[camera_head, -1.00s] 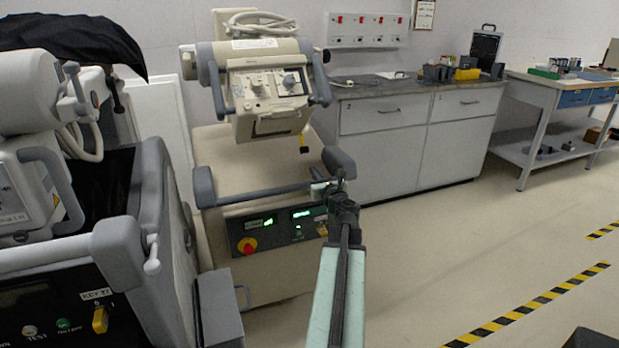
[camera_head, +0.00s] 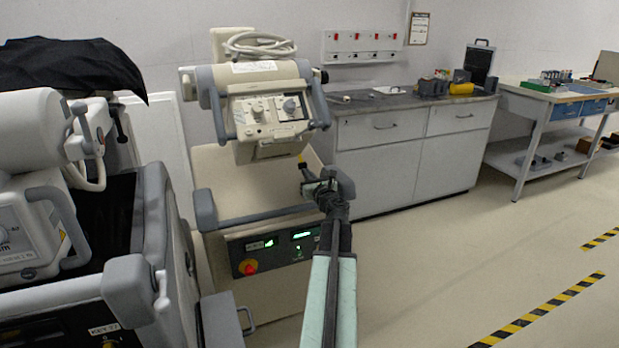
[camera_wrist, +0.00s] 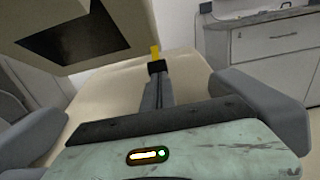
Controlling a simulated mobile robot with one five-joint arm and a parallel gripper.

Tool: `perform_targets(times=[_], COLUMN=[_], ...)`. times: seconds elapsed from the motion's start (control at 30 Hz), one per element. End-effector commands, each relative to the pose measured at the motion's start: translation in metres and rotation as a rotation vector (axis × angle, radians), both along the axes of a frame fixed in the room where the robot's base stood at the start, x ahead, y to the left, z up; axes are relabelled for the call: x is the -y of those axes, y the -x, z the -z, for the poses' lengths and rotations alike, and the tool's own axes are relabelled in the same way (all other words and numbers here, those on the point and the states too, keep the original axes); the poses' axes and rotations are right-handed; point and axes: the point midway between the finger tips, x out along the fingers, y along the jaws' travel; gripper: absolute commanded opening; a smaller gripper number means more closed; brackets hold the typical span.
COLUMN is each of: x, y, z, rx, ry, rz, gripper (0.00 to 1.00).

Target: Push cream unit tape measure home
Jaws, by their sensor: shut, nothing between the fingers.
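The cream unit (camera_head: 265,110) stands on its cart, with its control head above a cream top. A short yellow tape (camera_head: 301,159) hangs under the head's right side. In the wrist view the yellow tape (camera_wrist: 155,52) runs down to a black end piece (camera_wrist: 157,67). My gripper (camera_head: 305,172) is shut and empty, just below the tape. In the wrist view my gripper (camera_wrist: 156,82) points up at the black end piece and overlaps it. I cannot tell whether they touch. The tape's upper end is hidden by the head.
A second unit (camera_head: 40,220) with a black cover (camera_head: 70,68) stands close on the left. A grey cabinet (camera_head: 400,160) stands behind right. Floor at right is open.

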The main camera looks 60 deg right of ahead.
Motion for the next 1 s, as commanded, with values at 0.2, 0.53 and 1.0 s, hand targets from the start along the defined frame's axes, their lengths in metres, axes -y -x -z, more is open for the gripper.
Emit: perform_targets(times=[0.2, 0.53, 1.0], x=[0.011, 0.007, -0.057], y=[-0.015, -0.013, 0.056], z=[-0.02, -0.013, 0.012], rx=[0.001, 0.001, 0.001], ry=[0.0, -0.001, -0.001], rz=[-0.001, -0.002, -0.008], gripper=[0.0, 0.0, 0.0])
